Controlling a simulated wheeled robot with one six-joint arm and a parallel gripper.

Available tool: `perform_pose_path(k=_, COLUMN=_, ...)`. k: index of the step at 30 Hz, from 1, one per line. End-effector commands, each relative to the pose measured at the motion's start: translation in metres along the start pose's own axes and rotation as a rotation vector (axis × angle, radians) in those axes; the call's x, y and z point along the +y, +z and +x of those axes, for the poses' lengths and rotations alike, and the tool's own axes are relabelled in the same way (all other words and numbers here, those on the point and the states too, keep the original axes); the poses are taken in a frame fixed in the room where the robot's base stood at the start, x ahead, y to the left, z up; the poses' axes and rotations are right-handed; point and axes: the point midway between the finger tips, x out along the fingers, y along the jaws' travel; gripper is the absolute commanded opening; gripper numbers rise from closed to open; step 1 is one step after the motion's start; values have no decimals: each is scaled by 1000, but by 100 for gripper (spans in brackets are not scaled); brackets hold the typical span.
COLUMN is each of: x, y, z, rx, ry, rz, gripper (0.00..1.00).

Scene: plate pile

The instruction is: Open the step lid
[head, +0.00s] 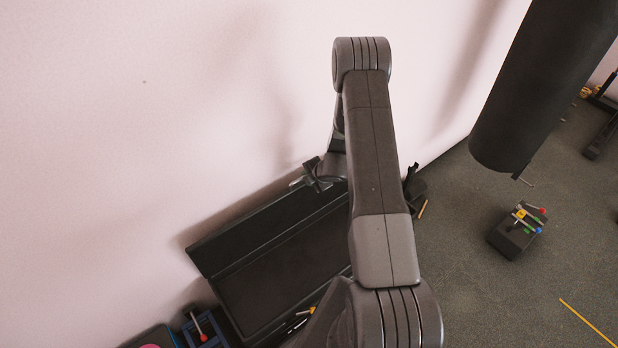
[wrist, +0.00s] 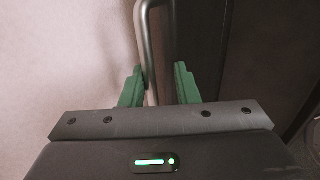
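A long black step box (head: 285,285) stands on the floor along the pale wall. Its lid (head: 240,240) shows as a long dark panel on the wall side and looks tilted up; the exact angle is hard to tell. My gripper (head: 314,180) is at the far, upper part of the lid near the wall, partly hidden by my arm. In the wrist view my gripper's green fingers (wrist: 160,78) are apart, on either side of a thin grey edge (wrist: 153,45), likely the lid's. The left finger is close to it; a gap shows beside the right finger.
A black hanging cylinder (head: 540,85) is at the upper right. A black block with coloured tools (head: 516,232) sits on the floor at right, near a yellow stick (head: 587,323). A blue tray (head: 203,330) is at lower left.

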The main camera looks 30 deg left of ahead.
Motion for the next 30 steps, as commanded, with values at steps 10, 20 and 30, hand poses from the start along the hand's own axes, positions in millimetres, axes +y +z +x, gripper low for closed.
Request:
perform_pose_path(k=10, x=-1, y=0, z=-2, rx=0, ry=-1, rz=0, gripper=28)
perform_pose_path(k=20, x=0, y=1, z=-42, rx=-3, ry=1, rz=1, gripper=28)
perform_pose_path(k=30, x=0, y=0, z=-105, rx=-2, ry=1, rz=0, gripper=28)
